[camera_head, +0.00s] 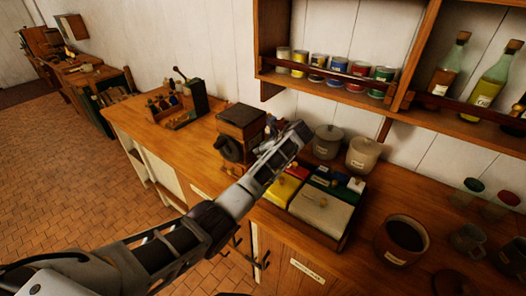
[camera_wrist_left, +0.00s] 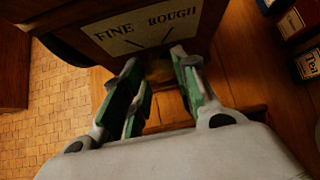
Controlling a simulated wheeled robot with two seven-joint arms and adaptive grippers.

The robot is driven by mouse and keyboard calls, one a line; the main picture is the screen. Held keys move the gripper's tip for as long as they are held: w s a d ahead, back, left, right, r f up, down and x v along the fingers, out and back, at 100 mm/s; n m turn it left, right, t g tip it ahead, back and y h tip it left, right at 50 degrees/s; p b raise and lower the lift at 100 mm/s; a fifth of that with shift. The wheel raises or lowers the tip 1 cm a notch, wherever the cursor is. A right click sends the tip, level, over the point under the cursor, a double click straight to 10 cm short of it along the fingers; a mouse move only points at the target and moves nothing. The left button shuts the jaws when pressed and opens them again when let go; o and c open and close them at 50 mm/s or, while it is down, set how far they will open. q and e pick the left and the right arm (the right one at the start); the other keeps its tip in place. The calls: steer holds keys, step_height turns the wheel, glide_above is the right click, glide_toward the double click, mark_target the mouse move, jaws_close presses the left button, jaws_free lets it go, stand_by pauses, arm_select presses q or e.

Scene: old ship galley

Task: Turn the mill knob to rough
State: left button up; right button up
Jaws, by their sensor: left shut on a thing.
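The mill (camera_head: 241,122) is a dark brown wooden box on the counter in the head view. In the left wrist view its face carries a pale plate (camera_wrist_left: 140,28) reading FINE on the left and ROUGH on the right, with a slanted line under each word. A dim brownish knob (camera_wrist_left: 158,70) sits just below the plate. My left gripper (camera_head: 294,138) is at the mill's right side. In the left wrist view its green-padded fingers (camera_wrist_left: 158,84) are shut on the knob from both sides. The knob's pointer direction cannot be made out. My right gripper is not in view.
A box with coloured compartments (camera_head: 317,211) lies right of my left arm. A brown pot (camera_head: 401,240) is at the right. A wooden rack (camera_head: 176,108) stands left of the mill. A shelf (camera_head: 330,80) with tins overhangs the counter.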

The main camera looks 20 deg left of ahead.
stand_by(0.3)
arm_select(q)
steer(key=o, duration=1)
steer(key=shift+v, duration=6)
steer(key=shift+f, duration=0.1)
